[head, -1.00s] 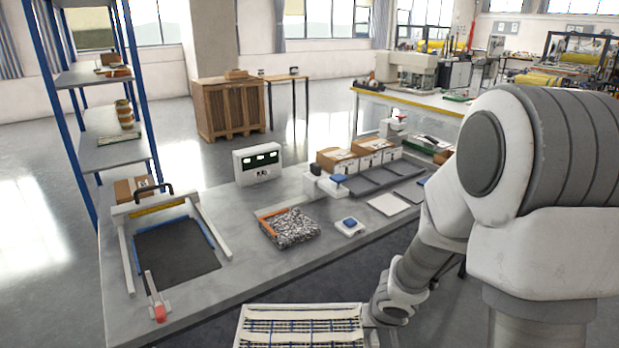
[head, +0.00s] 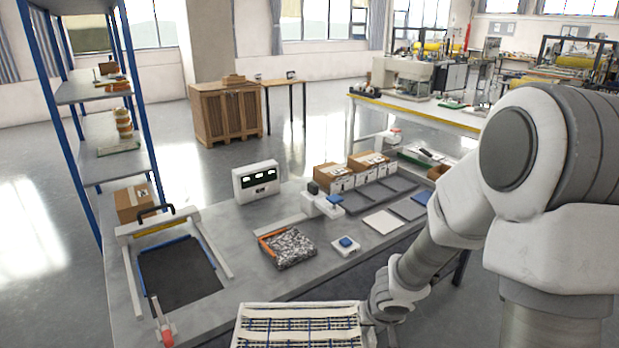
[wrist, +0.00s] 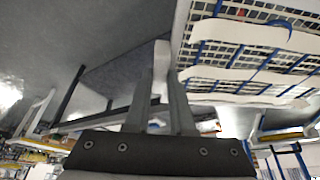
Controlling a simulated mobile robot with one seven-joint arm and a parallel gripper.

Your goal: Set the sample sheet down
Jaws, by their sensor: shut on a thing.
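The sample sheet (head: 300,312) is a pale panel with white strips and a dark blue grid, at the bottom of the head view. It also shows large at the upper right of the wrist view (wrist: 250,68). My gripper (wrist: 160,85) is shut on a pale part at the sheet's edge, in the wrist view. In the head view the fingers are hidden behind my wrist at the sheet's right end. The sheet appears held up in front of the grey bench (head: 225,235); its height above any surface is unclear.
A dark plate in a frame with a red-tipped lever (head: 165,335) lies on the bench's left. Bare bench lies between frame and stack.

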